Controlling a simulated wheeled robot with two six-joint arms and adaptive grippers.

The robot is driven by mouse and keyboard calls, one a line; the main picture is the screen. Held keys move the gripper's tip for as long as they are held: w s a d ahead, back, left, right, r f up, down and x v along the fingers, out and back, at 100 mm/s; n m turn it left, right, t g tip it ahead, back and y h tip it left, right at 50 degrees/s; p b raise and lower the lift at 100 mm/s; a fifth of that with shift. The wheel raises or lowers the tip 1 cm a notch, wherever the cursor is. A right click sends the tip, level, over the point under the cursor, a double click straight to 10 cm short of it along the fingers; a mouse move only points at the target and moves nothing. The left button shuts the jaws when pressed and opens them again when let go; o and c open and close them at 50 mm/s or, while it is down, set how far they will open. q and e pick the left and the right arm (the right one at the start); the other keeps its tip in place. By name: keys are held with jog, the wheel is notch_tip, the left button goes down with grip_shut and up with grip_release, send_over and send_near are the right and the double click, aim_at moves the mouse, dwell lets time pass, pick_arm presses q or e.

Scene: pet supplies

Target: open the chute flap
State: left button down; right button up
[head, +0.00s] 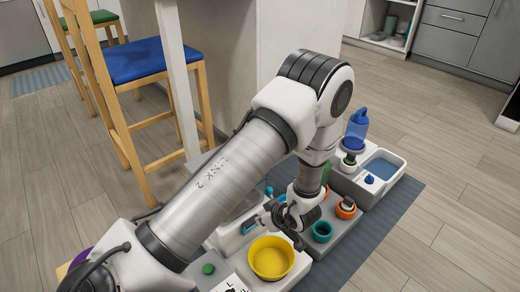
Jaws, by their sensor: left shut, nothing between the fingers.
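A white dispenser unit (227,237) stands low on the mat, partly hidden behind my left arm. A small teal bar (250,226) shows on its front, above a yellow bowl (270,257); this may be part of the chute flap, but I cannot tell whether the flap is open or shut. My left gripper (296,235) points down just right of the teal bar and behind the yellow bowl. It is shut and empty. I cannot tell whether it touches the unit. My right gripper is out of view.
Right of the gripper are teal (321,232) and orange (346,209) cups. Behind them stand a blue bottle (357,125) and a white basin (398,160). A blue-seated stool (135,62) stands at left. The wooden floor (465,190) at right is clear.

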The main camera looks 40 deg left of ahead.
pick_arm(q)
jog(key=b+x, duration=0.3)
jog(key=x, duration=0.4)
jog(key=shift+d+f+b, duration=0.1)
jog(key=shift+f+b, duration=0.15)
jog(key=shift+b, duration=0.1)
jog(key=shift+a+f, duration=0.25)
jog(key=shift+a, duration=0.2)
